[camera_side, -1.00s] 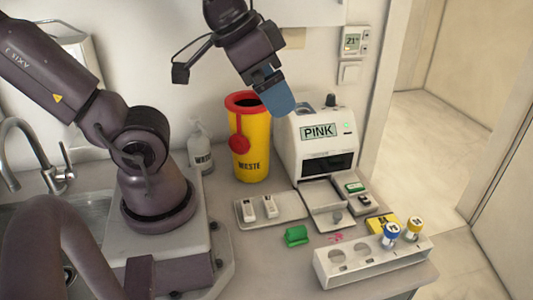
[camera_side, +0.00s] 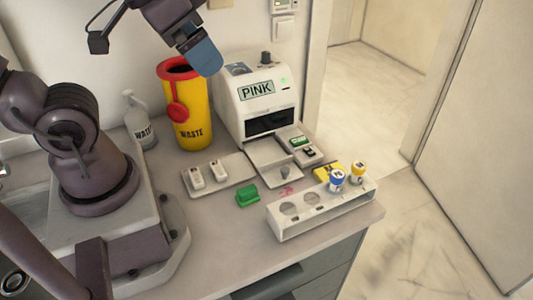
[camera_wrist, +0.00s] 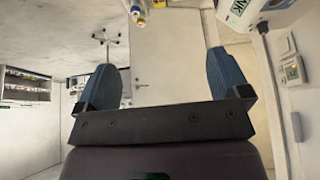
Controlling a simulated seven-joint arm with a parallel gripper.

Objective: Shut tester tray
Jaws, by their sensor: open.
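The tester (camera_side: 258,100) is a white machine with a "PINK" display and a dark front slot, standing against the wall. Its tray (camera_side: 270,153) sticks out at the front below the slot, with a small grey knob (camera_side: 284,171) near its front end. Nothing touches the tray. My gripper (camera_side: 205,58) is raised above the waste bin and up-left of the tester, well apart from the tray. In the wrist view my gripper (camera_wrist: 166,75) has its blue fingers wide apart with nothing between them. Part of the tester (camera_wrist: 240,12) shows there at the top right.
A yellow waste bin (camera_side: 190,115) with a red rim stands left of the tester. A flat tray (camera_side: 228,178) with two white pieces, a green block (camera_side: 247,196) and a white rack (camera_side: 318,211) surround the tester's tray. Two capped vials (camera_side: 338,180) stand in the rack.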

